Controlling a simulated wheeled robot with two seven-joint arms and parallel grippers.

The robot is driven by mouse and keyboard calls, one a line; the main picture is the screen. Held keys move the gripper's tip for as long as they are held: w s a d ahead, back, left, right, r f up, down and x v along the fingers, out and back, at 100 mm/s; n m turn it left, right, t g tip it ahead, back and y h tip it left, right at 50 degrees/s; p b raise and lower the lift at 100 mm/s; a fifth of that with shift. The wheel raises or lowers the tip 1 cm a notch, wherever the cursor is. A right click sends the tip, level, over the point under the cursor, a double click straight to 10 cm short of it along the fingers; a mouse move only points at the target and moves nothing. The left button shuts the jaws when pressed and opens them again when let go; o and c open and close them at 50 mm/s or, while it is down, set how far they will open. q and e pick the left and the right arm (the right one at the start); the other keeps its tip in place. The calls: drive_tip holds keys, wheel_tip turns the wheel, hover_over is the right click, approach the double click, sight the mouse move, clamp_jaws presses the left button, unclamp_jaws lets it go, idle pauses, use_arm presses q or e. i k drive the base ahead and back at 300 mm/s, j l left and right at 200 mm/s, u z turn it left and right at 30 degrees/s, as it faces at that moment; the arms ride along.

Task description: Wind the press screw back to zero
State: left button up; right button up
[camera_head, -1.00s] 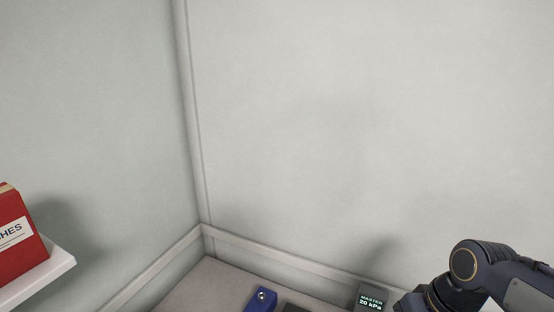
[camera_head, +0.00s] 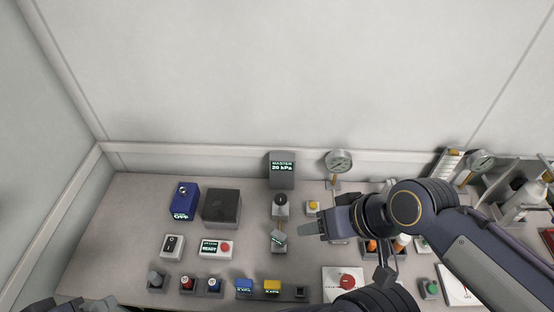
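A grey master display (camera_head: 281,168) at the back of the bench reads 20 kPa. In front of it stands a small upright device with a round dark-topped knob (camera_head: 281,199), which may be the press screw; I cannot tell for sure. A small tilted screen (camera_head: 279,238) sits before it, too small to read. My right gripper (camera_head: 303,230) points left, just right of this device. Its fingers look like one slab, so I cannot tell whether they are open. It hides part of the bench.
A dial gauge (camera_head: 338,161) stands behind my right gripper. A blue box (camera_head: 184,200), a black block (camera_head: 222,207) and a READY box (camera_head: 216,248) lie left. Several small knobs line the front. A red-knob plate (camera_head: 345,283) lies front right. The far left bench is bare.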

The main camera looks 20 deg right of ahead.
sight(280, 199)
drive_tip(key=k+j+z, duration=0.25)
drive_tip(key=z, duration=0.2)
drive_tip(key=k+z, duration=0.4)
drive_tip(key=k, duration=0.1)
